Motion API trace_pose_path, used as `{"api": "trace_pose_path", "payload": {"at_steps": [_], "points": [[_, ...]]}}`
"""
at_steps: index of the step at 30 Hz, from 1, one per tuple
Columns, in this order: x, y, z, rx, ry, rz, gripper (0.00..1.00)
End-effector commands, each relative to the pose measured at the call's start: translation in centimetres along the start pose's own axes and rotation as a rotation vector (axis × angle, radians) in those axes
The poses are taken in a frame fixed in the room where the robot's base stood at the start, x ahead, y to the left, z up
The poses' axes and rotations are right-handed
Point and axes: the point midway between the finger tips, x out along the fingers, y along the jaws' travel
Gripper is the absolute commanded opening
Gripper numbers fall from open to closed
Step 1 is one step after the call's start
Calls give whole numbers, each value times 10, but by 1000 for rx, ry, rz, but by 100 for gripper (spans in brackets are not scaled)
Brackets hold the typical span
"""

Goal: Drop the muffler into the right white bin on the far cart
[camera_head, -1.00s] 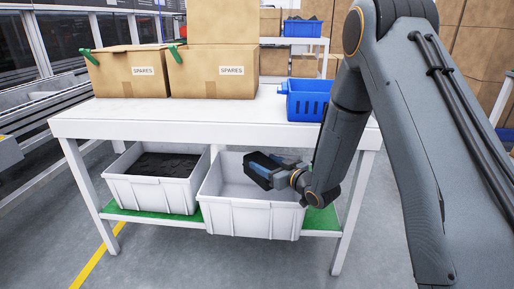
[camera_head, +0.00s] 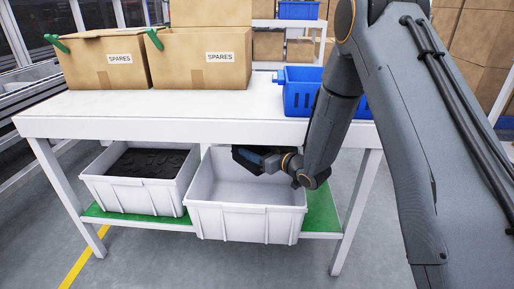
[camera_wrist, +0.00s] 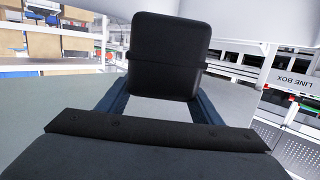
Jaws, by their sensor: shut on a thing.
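The muffler (camera_head: 241,154), a small black block, sits at the tip of my gripper (camera_head: 254,159), which is shut on it. In the wrist view the muffler (camera_wrist: 168,50) shows as a dark rounded slab between the blue fingers. The right white bin (camera_head: 245,220) stands on the cart's lower shelf and looks empty. My gripper points left over the rear part of this bin, just below the tabletop's front edge. Its exact height above the bin is hard to tell. The wrist blocks the bin's right rear corner.
The left white bin (camera_head: 133,196) holds dark parts. The white cart's tabletop (camera_head: 180,112) lies above both bins, its leg (camera_head: 357,215) to the right. Two SPARES boxes (camera_head: 205,60) and a blue bin (camera_head: 299,92) stand on top. The floor in front is clear.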

Motion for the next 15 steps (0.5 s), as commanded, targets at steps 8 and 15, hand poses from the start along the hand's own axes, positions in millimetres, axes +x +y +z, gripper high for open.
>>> {"api": "trace_pose_path", "payload": {"at_steps": [8,15], "points": [[5,2,28,0,3,2,6],[7,3,46,0,4,4,6]]}}
